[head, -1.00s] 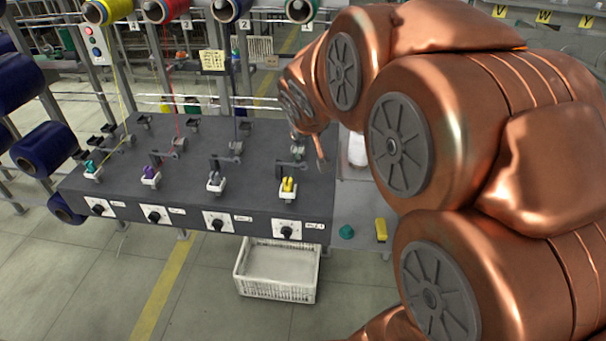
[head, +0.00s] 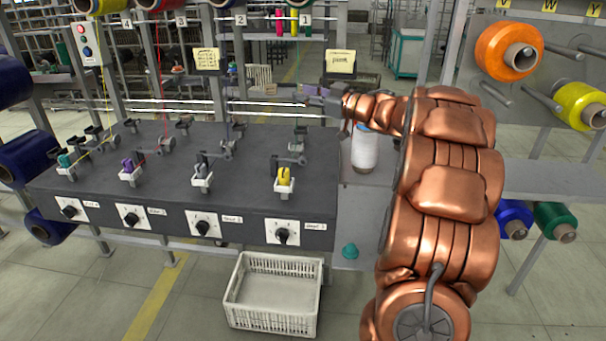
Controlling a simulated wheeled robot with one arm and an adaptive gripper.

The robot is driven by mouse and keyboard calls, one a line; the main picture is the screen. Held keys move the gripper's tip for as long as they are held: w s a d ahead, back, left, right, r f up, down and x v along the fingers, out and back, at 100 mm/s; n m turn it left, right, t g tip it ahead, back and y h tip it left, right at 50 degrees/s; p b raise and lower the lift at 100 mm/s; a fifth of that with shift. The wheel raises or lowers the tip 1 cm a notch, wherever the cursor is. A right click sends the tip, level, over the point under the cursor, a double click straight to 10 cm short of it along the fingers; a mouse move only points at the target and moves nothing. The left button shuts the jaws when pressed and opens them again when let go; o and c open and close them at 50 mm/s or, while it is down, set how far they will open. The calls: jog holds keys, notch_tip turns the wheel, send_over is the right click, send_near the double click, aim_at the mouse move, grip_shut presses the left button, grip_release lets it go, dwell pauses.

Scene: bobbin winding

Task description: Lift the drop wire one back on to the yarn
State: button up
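My gripper (head: 309,96) is at the end of the copper arm, pointing left, above the back edge of the dark winding table (head: 235,178) near position one. Its fingers are small and dark here, so I cannot tell whether they are open or hold anything. Position one is the rightmost, with a yellow bobbin (head: 284,177) in a white holder at the front. Behind it stand a grey lever (head: 289,160) and small grey guide parts (head: 300,134). Drop wire one and its yarn are too small to make out.
A teal knob-like piece (head: 349,251) lies on the grey side shelf. A white crate (head: 272,293) sits on the floor in front. Coloured spools, such as an orange one (head: 508,50), hang at the right.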

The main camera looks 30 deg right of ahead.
aim_at(305, 157)
jog(key=s+f+n+g+y+b, duration=0.1)
jog(key=s+f+y, duration=0.1)
jog(key=s+f, duration=0.1)
jog(key=s+f+n+g+y+b, duration=0.1)
jog(key=s+f+g+y+b, duration=0.1)
jog(key=s+f, duration=0.2)
jog(key=s+f+n+g+y+b, duration=0.1)
jog(key=s+f+g+y+b, duration=0.1)
jog(key=s+f, duration=0.2)
jog(key=shift+s+d+f+y, duration=0.1)
jog(key=shift+s+f+y, duration=0.1)
jog(key=shift+f, duration=0.45)
jog(key=shift+s+d+f+y, duration=0.1)
jog(key=shift+f+y, duration=0.1)
jog(key=shift+f, duration=0.45)
jog(key=shift+a+f, duration=0.1)
jog(key=shift+a, duration=0.1)
jog(key=shift+w+a, duration=0.1)
jog(key=shift+a, duration=0.15)
jog(key=shift+b+x, duration=0.3)
jog(key=shift+x, duration=3.15)
grip_shut()
